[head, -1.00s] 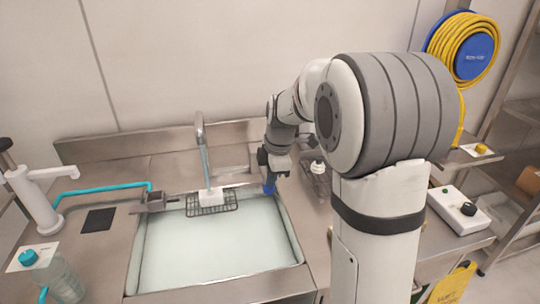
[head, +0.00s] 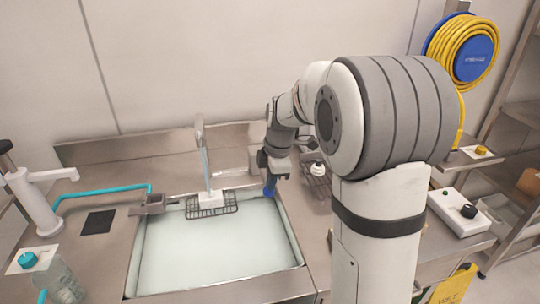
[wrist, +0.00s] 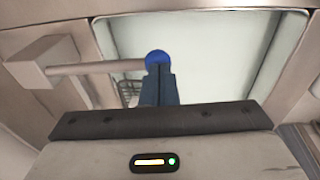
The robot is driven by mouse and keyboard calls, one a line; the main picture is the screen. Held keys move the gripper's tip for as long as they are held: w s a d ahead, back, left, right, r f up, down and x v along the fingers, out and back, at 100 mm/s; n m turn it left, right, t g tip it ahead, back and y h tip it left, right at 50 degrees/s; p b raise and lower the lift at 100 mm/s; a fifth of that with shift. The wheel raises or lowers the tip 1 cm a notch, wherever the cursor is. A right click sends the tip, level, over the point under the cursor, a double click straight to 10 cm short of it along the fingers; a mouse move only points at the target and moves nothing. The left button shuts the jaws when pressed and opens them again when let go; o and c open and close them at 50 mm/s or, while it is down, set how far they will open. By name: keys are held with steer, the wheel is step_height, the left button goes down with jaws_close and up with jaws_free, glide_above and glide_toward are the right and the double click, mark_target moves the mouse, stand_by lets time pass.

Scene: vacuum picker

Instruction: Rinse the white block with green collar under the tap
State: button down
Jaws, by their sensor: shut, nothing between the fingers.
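A white block (head: 211,199) sits on a wire rack (head: 228,209) at the back of the sink, below the tap (head: 199,128). A pale bluish stream runs from the tap down to the block. No green collar can be made out at this size. My gripper (head: 269,188) is at the sink's back right corner, to the right of the block and apart from it. In the wrist view my gripper (wrist: 159,72) is shut and empty, its fingertips at the blue knob (wrist: 157,58) of a horizontal lever (wrist: 108,67). Whether they touch is unclear. The block is hidden there.
The sink (head: 215,278) holds pale water. Another white item (head: 317,168) stands in a wire holder just right of my gripper. A white dispenser (head: 38,205) and a clear bottle (head: 62,284) stand at the left. A control box (head: 458,212) is at the right.

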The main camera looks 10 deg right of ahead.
steer(key=shift+s+f, duration=0.4)
steer(key=shift+f, duration=0.05)
stand_by(0.4)
steer(key=shift+r+p, duration=0.3)
steer(key=shift+r, duration=0.05)
step_height(320, 180, up, 14)
steer(key=s+d+p, duration=0.1)
steer(key=s+p, duration=0.1)
steer(key=shift+d, duration=0.25)
steer(key=shift+f, duration=0.1)
steer(key=s+f+m, duration=0.4)
steer(key=s+m, duration=0.5)
steer(key=s, duration=0.1)
steer(key=s+a+f+m+t+h, duration=0.1)
steer(key=s+f+m, duration=0.4)
steer(key=s+m, duration=0.4)
steer(key=shift+s+a, duration=0.15)
steer(key=shift+s, duration=0.95)
